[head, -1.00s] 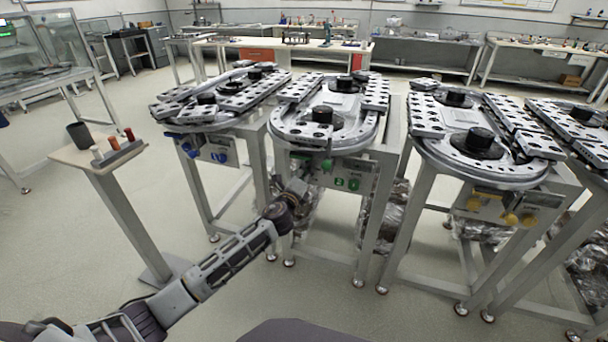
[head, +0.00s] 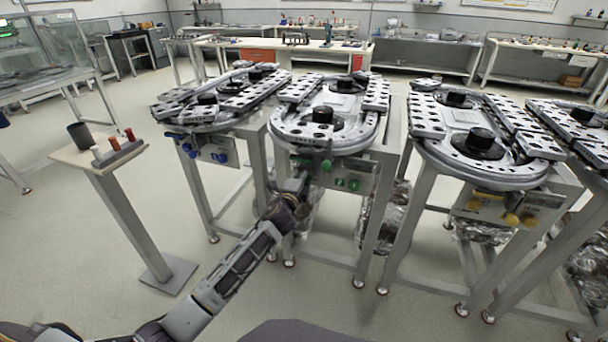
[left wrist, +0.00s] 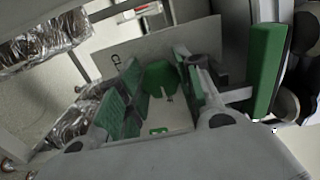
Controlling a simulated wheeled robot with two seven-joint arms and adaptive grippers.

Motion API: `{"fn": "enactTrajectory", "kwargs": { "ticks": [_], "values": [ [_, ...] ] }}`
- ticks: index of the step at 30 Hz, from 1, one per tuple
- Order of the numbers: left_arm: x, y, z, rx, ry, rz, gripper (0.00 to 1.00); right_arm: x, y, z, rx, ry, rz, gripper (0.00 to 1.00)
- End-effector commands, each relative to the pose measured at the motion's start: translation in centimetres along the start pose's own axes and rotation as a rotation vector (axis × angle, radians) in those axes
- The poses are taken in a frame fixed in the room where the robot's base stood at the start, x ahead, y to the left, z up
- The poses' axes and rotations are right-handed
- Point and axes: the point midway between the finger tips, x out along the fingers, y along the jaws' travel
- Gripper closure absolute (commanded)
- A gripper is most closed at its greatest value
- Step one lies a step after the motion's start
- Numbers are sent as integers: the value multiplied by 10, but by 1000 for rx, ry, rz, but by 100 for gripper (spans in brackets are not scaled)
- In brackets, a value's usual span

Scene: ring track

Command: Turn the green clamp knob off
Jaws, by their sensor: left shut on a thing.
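The second ring track station from the left (head: 325,135) has a panel below its ring with green knobs. One green knob (head: 326,165) shows under the ring edge, and green parts (head: 347,184) sit on the panel's right side. My left gripper (head: 304,176) reaches the panel's left part from below. In the left wrist view, my left gripper (left wrist: 158,85) has its green-padded fingers on either side of a green clamp knob (left wrist: 160,77) and is shut on it. The knob's far side and base are partly hidden. My right gripper is not in view.
A long green bar (left wrist: 264,70) stands right of the fingers in the left wrist view. Neighbouring stations have blue knobs (head: 219,157) and yellow knobs (head: 511,219). A small stand (head: 100,152) is at the left. The floor before the stations is clear.

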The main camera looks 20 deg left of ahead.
Motion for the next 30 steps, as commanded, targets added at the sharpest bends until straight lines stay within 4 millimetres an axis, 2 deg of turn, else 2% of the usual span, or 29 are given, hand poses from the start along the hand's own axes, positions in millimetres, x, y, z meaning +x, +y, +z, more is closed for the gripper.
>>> {"fn": "enactTrajectory", "kwargs": {
  "ticks": [7, 8, 12, 23, 30],
  "values": [
    [0, 0, 2, -1, -3, 1, 89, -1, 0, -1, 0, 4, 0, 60],
    [0, 0, 2, -1, -3, 1, 63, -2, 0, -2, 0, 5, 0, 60],
    [0, 0, 1, 0, -2, 1, 45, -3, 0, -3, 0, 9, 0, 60],
    [0, 0, 0, 0, 0, 0, 44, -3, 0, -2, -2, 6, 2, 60],
    [-7, 0, 0, 1, 0, 0, 44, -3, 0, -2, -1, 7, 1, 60]
  ]
}}
